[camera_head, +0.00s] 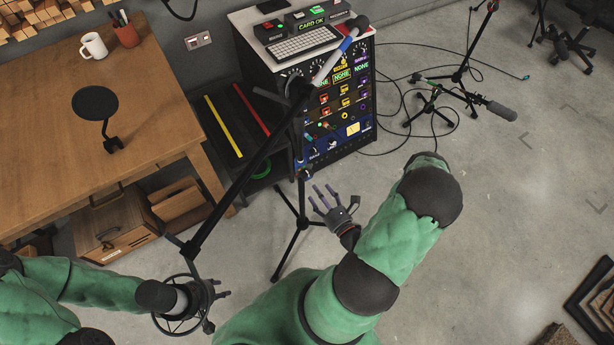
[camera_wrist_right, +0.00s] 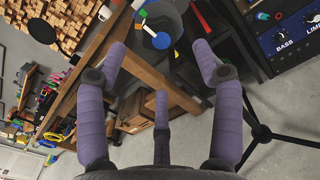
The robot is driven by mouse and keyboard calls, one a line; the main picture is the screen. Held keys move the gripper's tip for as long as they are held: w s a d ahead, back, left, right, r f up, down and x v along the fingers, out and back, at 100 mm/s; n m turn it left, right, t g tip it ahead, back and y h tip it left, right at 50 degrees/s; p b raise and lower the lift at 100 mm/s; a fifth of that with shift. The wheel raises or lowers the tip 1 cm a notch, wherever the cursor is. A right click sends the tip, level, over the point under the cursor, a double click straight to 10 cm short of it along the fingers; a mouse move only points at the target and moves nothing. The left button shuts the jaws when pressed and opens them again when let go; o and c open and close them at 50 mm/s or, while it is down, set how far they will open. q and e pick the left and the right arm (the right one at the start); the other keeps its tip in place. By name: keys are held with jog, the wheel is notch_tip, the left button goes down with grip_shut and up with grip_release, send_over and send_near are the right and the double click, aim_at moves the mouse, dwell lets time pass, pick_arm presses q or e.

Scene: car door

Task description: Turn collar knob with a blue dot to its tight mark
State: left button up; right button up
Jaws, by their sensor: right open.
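A dark boom stand (camera_head: 240,193) crosses the head view, its long arm slanting from lower left to upper right. A small collar (camera_head: 304,173) sits on its upright, with a small pale blue spot; I cannot read its marks. My right gripper (camera_head: 332,201) is open and empty, just below and right of that collar, apart from it. In the right wrist view its purple fingers (camera_wrist_right: 160,75) are spread with nothing held. A blue round dot (camera_wrist_right: 161,41) shows beyond them on a dark grey thing. My left gripper (camera_head: 212,290) is by the ring at the boom's low end; its grip is unclear.
A rack of panels (camera_head: 345,95) with a keyboard (camera_head: 304,42) on top stands behind the boom stand. A wooden bench (camera_head: 155,100) with a mug (camera_head: 94,45) is at left. Other microphone stands (camera_head: 460,85) and cables lie at upper right. The right floor is mostly clear.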

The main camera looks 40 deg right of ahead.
aim_at(309, 178)
jog(key=shift+w+d+b, duration=0.15)
jog(key=shift+w+b, duration=0.1)
jog(key=shift+w, duration=1.05)
jog(key=shift+w+d+b, duration=0.2)
jog(key=shift+w+b, duration=0.05)
jog(key=shift+w, duration=1)
jog(key=shift+w+d+b, duration=0.15)
jog(key=shift+w+b, duration=0.1)
jog(key=shift+w, duration=1.05)
jog(key=c, duration=1.1)
